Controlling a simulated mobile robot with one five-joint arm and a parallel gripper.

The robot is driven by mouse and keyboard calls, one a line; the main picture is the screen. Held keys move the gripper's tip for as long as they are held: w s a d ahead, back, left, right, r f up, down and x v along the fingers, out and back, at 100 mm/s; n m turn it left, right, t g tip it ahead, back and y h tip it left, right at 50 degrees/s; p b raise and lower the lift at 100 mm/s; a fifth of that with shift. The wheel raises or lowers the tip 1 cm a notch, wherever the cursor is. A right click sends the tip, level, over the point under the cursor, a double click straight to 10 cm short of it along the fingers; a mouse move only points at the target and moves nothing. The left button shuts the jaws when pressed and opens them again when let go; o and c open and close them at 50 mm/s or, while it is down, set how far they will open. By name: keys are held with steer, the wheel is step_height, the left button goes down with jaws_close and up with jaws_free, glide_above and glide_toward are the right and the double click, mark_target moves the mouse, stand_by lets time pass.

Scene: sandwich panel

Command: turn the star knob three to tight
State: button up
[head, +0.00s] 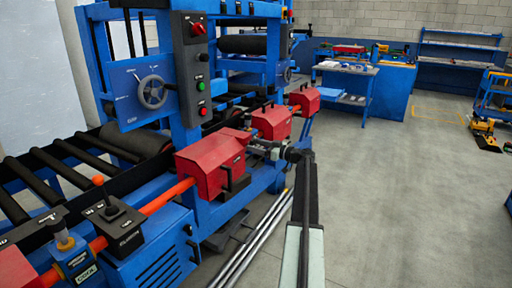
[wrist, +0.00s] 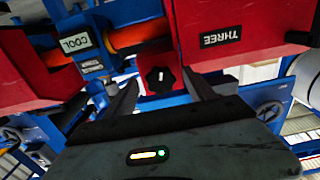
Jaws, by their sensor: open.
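The black star knob (wrist: 160,79) sits on a small red block in the wrist view, beside the red housing labelled THREE (wrist: 221,37). The label appears upside down. My gripper (wrist: 161,86) is open, with one finger on each side of the knob in the picture. I see no finger touching it; whether the tips reach around it I cannot tell. In the head view my gripper (head: 257,146) is at the machine's front rail, between the near red housing (head: 210,167) and the middle one (head: 272,123). The knob is not discernible there.
An orange pipe (wrist: 138,36) and a COOL label (wrist: 76,42) are close by in the wrist view. A control post (head: 195,70) and handwheel (head: 152,92) stand behind the rail. The grey floor (head: 410,190) to the right is free.

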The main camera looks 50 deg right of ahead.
steer(key=shift+c, duration=0.3)
steer(key=c, duration=1)
steer(key=shift+a, duration=0.1)
steer(key=shift+c, duration=1.3)
